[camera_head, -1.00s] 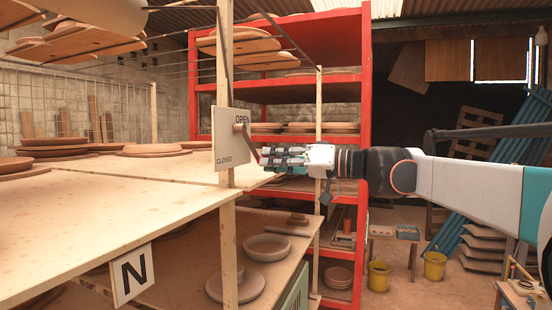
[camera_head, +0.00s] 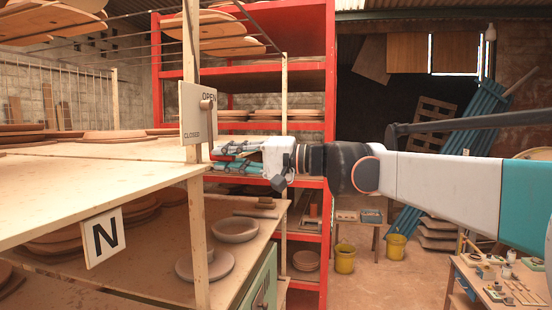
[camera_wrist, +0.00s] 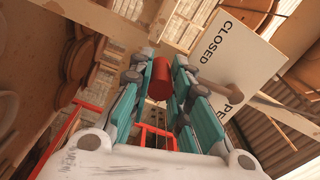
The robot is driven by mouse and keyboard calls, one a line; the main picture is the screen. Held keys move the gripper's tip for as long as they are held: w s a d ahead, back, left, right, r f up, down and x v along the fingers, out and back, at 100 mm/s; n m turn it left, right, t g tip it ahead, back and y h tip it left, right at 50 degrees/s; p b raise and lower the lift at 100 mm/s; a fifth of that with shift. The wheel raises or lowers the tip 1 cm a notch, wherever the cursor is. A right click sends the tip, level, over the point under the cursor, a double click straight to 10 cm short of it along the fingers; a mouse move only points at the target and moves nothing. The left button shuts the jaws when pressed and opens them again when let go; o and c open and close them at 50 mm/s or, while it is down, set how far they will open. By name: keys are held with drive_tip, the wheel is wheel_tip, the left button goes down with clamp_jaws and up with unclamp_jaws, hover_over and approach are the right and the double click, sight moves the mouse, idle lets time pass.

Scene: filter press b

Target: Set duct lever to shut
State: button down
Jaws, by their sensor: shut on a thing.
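The duct lever (camera_head: 209,125) is a brown arm on a pale panel (camera_head: 188,112) marked OPEN at upper right and CLOSED at lower left. It hangs nearly straight down from its pivot. In the wrist view its red cylindrical grip (camera_wrist: 160,79) lies between my finger pads, and the brown arm (camera_wrist: 220,87) runs behind one finger to the panel (camera_wrist: 232,50). My gripper (camera_head: 218,158) reaches in from the right and is shut on the red grip. In the head view my fingers hide the lever's lower end.
The panel is fixed to a wooden post (camera_head: 196,200) of a rack with pale shelves (camera_head: 100,180) holding clay plates. A board marked N (camera_head: 103,237) hangs at the shelf edge. A red shelf unit (camera_head: 330,120) stands behind my gripper. Open floor (camera_head: 375,280) lies at the right.

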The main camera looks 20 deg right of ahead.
drive_tip(key=shift+s+a+m, duration=0.25)
drive_tip(key=shift+s+m, duration=0.05)
drive_tip(key=shift+s, duration=0.15)
drive_tip(key=c, duration=1.4)
unclamp_jaws()
drive_tip(key=shift+c, duration=0.2)
